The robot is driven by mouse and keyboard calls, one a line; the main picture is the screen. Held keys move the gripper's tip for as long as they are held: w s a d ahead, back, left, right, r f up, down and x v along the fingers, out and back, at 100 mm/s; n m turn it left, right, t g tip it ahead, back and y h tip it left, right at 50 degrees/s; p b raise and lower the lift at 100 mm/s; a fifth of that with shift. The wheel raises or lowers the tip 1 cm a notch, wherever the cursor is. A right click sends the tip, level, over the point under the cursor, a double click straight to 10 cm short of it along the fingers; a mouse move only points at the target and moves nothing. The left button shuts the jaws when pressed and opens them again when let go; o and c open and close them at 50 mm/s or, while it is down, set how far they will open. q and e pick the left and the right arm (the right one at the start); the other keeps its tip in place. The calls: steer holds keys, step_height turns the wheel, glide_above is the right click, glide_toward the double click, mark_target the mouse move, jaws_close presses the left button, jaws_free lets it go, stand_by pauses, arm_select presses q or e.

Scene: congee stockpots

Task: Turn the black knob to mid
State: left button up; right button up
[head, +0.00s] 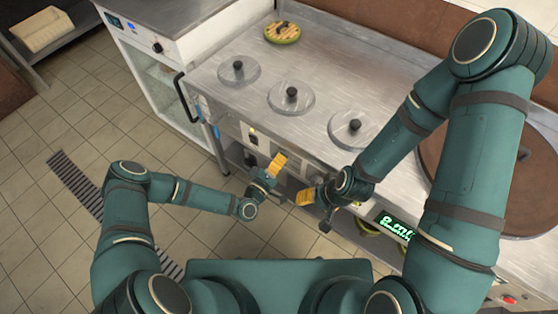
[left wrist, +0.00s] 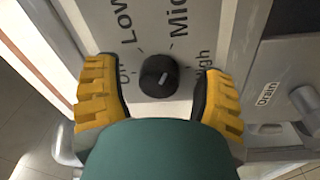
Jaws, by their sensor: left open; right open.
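The black knob (left wrist: 158,76) is on a light grey panel in the left wrist view. Its pale mark points toward the upper right, roughly between the "Mid" and "High" labels. "Low" is at the upper left. My left gripper (head: 279,163) is open at the front of the steel counter. Its two yellow fingers stand on either side of the knob in the left wrist view, with visible gaps to it. I cannot make out the knob for certain in the head view. My right gripper (head: 305,197) is open and empty, close to the right of the left one.
The steel counter (head: 225,100) carries several round lids with black knobs and a round yellow-green item (head: 282,33). A "Drain" label (left wrist: 267,93) and a lever (left wrist: 306,102) sit right of the knob. A green display (head: 396,228) is at the counter front.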

arm_select(q)
steer(key=r+v, duration=0.1)
steer(key=v, duration=1.1)
steer(key=shift+f, duration=0.45)
steer(key=shift+d, duration=0.1)
steer(key=s+a+r+m+g+y, duration=0.3)
steer(key=s+r+m+g+y, duration=0.3)
steer(key=g, duration=0.7)
steer(key=shift+s+a+r+g+y, duration=0.3)
steer(key=shift+s+a+r+g, duration=0.1)
steer(key=shift+s+r, duration=0.1)
